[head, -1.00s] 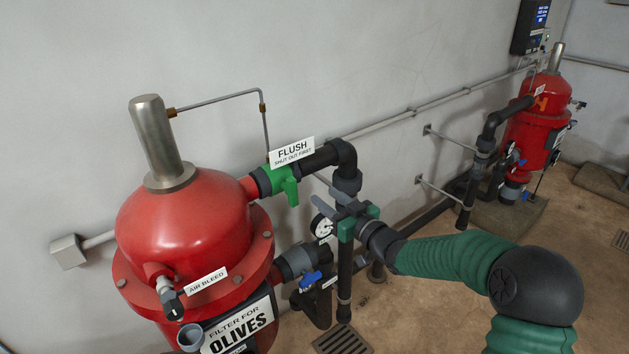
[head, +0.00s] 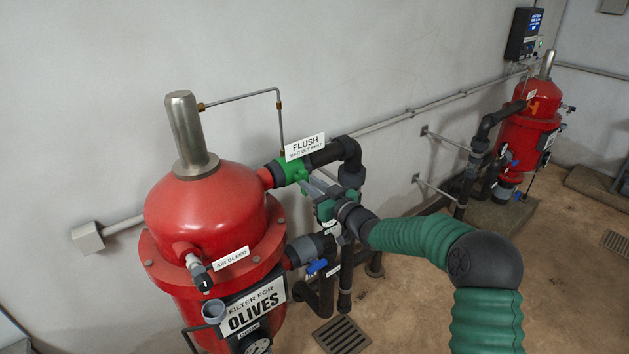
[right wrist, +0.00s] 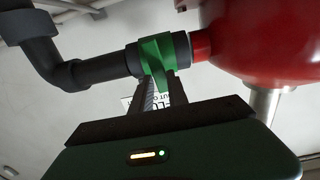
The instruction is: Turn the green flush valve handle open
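The green flush valve (head: 289,170) sits on the pipe between the near red filter tank (head: 205,205) and a black elbow. Its green handle (head: 304,186) hangs crosswise to the pipe and is partly covered by my right gripper (head: 312,186). In the right wrist view the green handle (right wrist: 157,68) lies between the two dark fingertips of my right gripper (right wrist: 160,80). The fingers are close together, one on each side of the handle, and look shut on it. My left gripper is in neither view.
A white FLUSH label (head: 305,146) stands just above the valve. A lower pipe with a blue handle (head: 317,266) runs below my right gripper. A thin metal tube (head: 240,97) rises behind the valve. A second red filter (head: 528,130) stands at the far right.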

